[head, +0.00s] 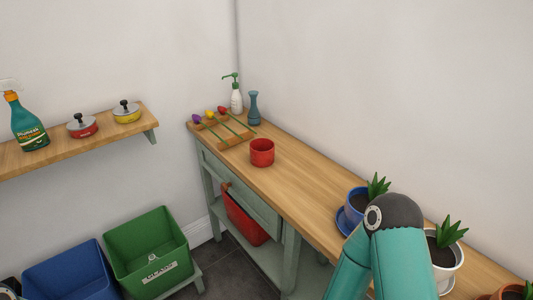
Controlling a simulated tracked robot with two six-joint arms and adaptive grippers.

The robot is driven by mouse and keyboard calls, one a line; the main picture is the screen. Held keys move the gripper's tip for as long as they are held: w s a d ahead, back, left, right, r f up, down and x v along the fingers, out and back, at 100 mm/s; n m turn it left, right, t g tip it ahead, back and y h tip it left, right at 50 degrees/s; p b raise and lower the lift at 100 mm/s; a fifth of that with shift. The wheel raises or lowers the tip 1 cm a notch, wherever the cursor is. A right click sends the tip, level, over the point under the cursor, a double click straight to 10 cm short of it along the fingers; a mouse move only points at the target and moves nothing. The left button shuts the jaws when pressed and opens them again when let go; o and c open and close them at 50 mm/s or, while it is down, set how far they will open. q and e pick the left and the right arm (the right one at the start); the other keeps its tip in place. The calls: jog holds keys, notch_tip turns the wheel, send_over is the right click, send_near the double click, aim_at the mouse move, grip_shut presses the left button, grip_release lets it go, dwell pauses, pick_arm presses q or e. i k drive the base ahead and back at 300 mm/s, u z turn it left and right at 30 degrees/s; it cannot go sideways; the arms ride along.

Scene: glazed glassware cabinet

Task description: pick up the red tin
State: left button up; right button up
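An open, round red tin (262,152) stands upright on the wooden top of the green-grey cabinet (305,186), near its front edge. On the wall shelf at the left, a small red lidded pot (82,126) with a black knob also shows. Neither gripper is in the head view. Only a bent teal link of my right arm shows at the lower right, and it covers part of the counter. Nothing is touching the red tin.
Behind the tin are a slatted rack (224,131), a soap dispenser (236,98) and a blue vase (253,108). Potted plants (357,205) stand at the right. Bins (147,252) stand below.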

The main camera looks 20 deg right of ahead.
aim_at(262, 153)
jog(key=u, duration=0.35)
jog(key=i, duration=1)
jog(key=z, duration=0.35)
